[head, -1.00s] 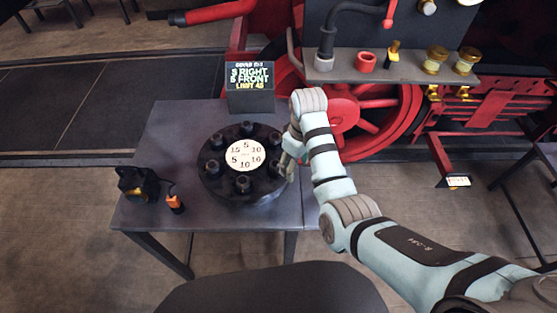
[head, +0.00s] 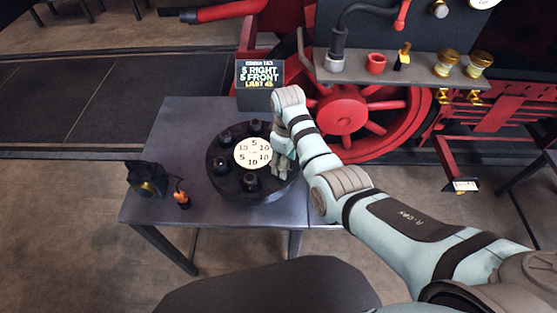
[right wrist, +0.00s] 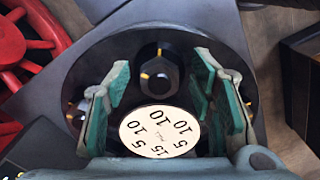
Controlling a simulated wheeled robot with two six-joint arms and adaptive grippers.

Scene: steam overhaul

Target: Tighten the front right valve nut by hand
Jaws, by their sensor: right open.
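A round black valve cover (head: 222,184) lies on a grey table, with several dark nuts around a cream dial (head: 253,153) bearing numbers. The front nut (head: 250,182) shows clearly in the head view; the front right one is hidden behind my right gripper (head: 282,164). This gripper is at the cover's right side, pointing down. In the right wrist view its fingers (right wrist: 161,62) are spread, one on each side of a dark nut (right wrist: 160,74) with yellow marks. Gaps show between the nut and both fingers. My left gripper is out of view.
A sign (head: 259,82) reading "5 RIGHT 5 FRONT LIMIT 45" stands behind the cover. A black lamp-like object (head: 147,178) and a small orange-topped item (head: 182,198) are at the table's left. Red wheels (head: 345,113) and a shelf (head: 400,75) with brass cups stand behind.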

